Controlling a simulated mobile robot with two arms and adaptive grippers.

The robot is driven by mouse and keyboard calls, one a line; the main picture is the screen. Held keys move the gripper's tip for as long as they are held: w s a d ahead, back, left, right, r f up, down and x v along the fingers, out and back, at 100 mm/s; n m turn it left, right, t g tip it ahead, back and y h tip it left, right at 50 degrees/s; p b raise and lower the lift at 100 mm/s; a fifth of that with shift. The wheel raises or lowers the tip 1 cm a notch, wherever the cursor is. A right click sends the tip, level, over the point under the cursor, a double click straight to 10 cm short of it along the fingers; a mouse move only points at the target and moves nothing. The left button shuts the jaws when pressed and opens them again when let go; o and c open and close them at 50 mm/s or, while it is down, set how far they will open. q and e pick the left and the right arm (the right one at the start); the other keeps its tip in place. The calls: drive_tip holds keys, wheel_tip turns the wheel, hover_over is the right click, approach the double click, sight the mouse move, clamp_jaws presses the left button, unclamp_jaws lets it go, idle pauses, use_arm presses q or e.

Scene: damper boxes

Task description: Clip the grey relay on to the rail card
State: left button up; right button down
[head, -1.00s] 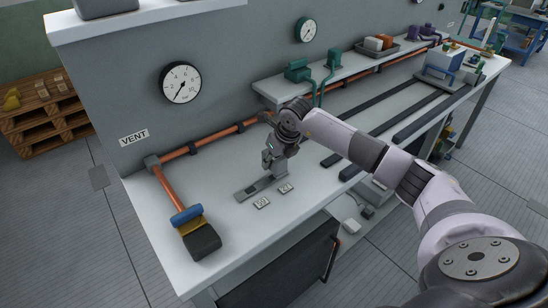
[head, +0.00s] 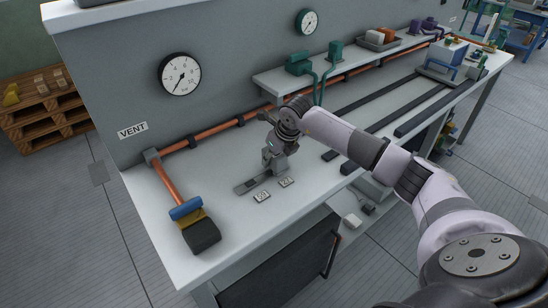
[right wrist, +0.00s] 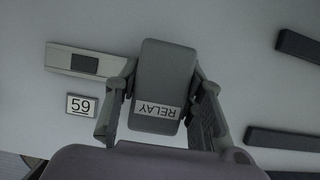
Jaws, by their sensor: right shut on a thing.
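The grey relay (right wrist: 162,75), a rounded block with a white RELAY label, is between the fingers of my right gripper (right wrist: 160,112), which is shut on it. In the head view my right gripper (head: 273,168) is low over the bench at the right end of a flat grey strip, which looks like the rail card (head: 246,187). In the right wrist view the strip (right wrist: 60,58) with a dark block runs left from beside the relay. The relay covers its right end; I cannot tell whether they touch. My left gripper is out of view.
Dark bars (head: 400,105) lie to the right. A copper pipe (head: 205,136) runs along the wall, with a blue, yellow and black piece (head: 203,236) at left.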

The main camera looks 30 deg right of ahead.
sight(274, 172)
drive_tip(key=shift+f+b, duration=0.65)
drive_tip(key=shift+f, duration=0.25)
drive_tip(key=shift+s+a+f+b, duration=0.2)
drive_tip(key=shift+s+f+b, duration=0.15)
drive_tip(key=shift+f, duration=0.2)
drive_tip(key=shift+s+a+f+b, duration=0.15)
drive_tip(key=shift+s+f+b, duration=0.15)
drive_tip(key=shift+f+b, duration=0.45)
drive_tip(key=shift+s+a+f+b, duration=0.15)
drive_tip(key=shift+s+f+b, duration=0.1)
drive_tip(key=shift+f+b, duration=0.5)
idle(0.8)
drive_tip(key=shift+s+d, duration=0.1)
drive_tip(key=shift+s, duration=0.05)
idle(0.4)
drive_tip(key=shift+w+r+p, duration=0.35)
drive_tip(key=shift+r+p, duration=0.05)
drive_tip(key=shift+r, duration=0.25)
drive_tip(key=shift+w+d+r+p, duration=0.1)
drive_tip(key=shift+w+r+p, duration=0.2)
drive_tip(key=shift+r+p, duration=0.3)
drive_tip(key=shift+w+d+r+p, duration=0.1)
drive_tip(key=shift+w+r+p, duration=0.15)
drive_tip(key=shift+r+p, duration=0.35)
drive_tip(key=shift+r, duration=0.25)
